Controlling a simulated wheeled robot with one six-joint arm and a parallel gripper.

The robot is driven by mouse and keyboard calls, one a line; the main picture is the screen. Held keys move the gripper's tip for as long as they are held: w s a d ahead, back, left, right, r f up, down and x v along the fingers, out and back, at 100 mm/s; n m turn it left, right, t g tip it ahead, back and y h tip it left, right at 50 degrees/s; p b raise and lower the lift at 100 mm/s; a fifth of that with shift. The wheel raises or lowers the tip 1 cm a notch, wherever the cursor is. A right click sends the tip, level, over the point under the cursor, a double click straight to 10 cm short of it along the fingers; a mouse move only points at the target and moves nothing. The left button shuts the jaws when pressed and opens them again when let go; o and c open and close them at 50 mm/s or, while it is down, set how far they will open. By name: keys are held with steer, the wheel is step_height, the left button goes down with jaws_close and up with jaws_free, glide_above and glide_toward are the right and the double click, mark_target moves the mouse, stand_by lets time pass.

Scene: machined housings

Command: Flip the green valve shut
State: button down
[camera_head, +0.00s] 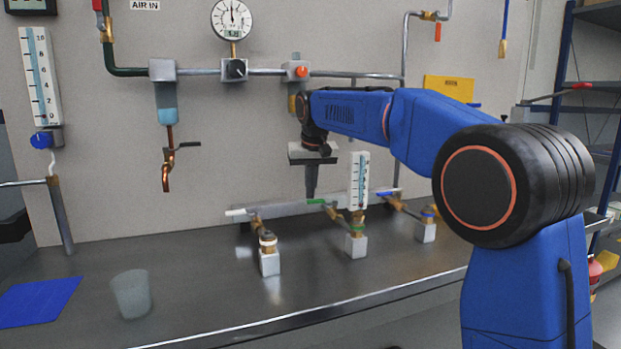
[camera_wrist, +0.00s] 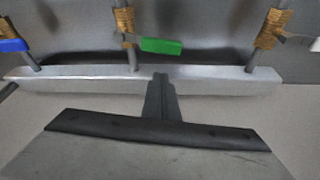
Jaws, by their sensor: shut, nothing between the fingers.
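The green valve lever (camera_head: 317,202) sits on the middle branch of the grey manifold bar at the wall. In the wrist view the lever (camera_wrist: 161,46) lies crosswise to its branch pipe (camera_wrist: 129,30), its free end pointing right. My gripper (camera_head: 312,192) points down just above the bar, close to the lever in the head view. In the wrist view my gripper (camera_wrist: 160,80) has its fingers together, empty, their tips in front of the manifold bar (camera_wrist: 210,77) and apart from the lever. The exact height gap cannot be told.
A white lever (camera_head: 238,212) and a blue lever (camera_head: 387,196) sit on the neighbouring branches. A flow gauge (camera_head: 359,180) stands close to the right of my gripper. A copper spout (camera_head: 168,170) hangs at left. A cup (camera_head: 131,293) stands on the bench, whose front is largely clear.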

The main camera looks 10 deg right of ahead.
mark_target(313, 201)
steer(key=shift+s+d+r, duration=0.1)
steer(key=shift+s+r, duration=0.05)
steer(key=shift+s, duration=0.75)
steer(key=shift+s+d+r, duration=0.1)
steer(key=shift+s+r, duration=0.05)
steer(key=shift+s, duration=0.7)
steer(key=shift+s, duration=0.6)
steer(key=shift+s+f, duration=0.15)
steer(key=shift+s, duration=0.2)
